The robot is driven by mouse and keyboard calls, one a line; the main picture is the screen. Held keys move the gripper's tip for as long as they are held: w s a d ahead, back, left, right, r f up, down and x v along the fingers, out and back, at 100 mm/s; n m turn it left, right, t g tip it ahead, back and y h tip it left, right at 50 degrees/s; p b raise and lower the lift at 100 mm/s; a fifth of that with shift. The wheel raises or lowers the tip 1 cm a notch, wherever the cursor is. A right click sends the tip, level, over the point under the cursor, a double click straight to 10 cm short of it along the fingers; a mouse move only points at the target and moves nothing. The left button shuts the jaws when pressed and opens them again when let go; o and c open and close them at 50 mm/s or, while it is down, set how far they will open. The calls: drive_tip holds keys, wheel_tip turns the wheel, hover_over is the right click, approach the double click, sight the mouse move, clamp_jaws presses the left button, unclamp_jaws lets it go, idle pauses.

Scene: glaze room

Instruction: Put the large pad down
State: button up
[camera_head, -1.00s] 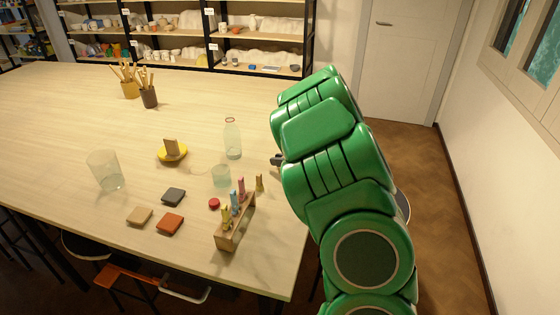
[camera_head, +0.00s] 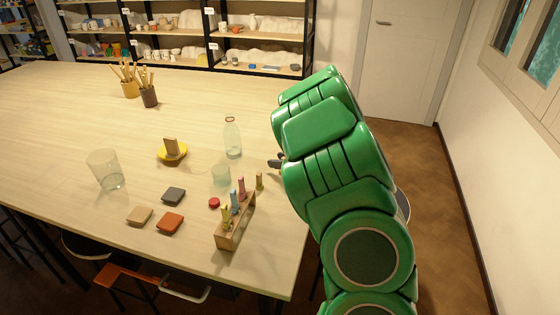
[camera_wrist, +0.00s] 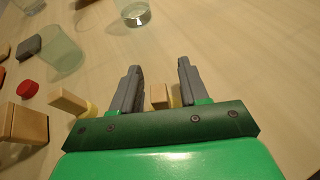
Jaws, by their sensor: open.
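My gripper (camera_wrist: 158,85) is open in the wrist view, its two grey fingers apart. A small tan block (camera_wrist: 158,95) with a yellowish part beside it shows between the finger bases, partly hidden by the gripper's green edge; it may be the large pad, but I cannot tell. In the head view my gripper (camera_head: 275,163) is at table height right of the clear bottle, mostly hidden by my green arm. A small tan upright piece (camera_head: 260,181) stands by the rack, probably the same as the tan piece (camera_wrist: 68,101) left of my fingers.
A wooden rack (camera_head: 228,241) holds several coloured pieces. Nearby are a red cap (camera_head: 214,203), a glass (camera_head: 221,177) and a bottle (camera_head: 233,140). Dark (camera_head: 174,196), tan (camera_head: 139,216) and orange (camera_head: 170,223) tiles lie left. A yellow dish (camera_head: 182,155) holds a tan block.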

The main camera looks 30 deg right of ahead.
drive_tip(key=v, duration=1.2)
drive_tip(key=shift+r, duration=0.15)
drive_tip(key=shift+w, duration=0.1)
idle(0.3)
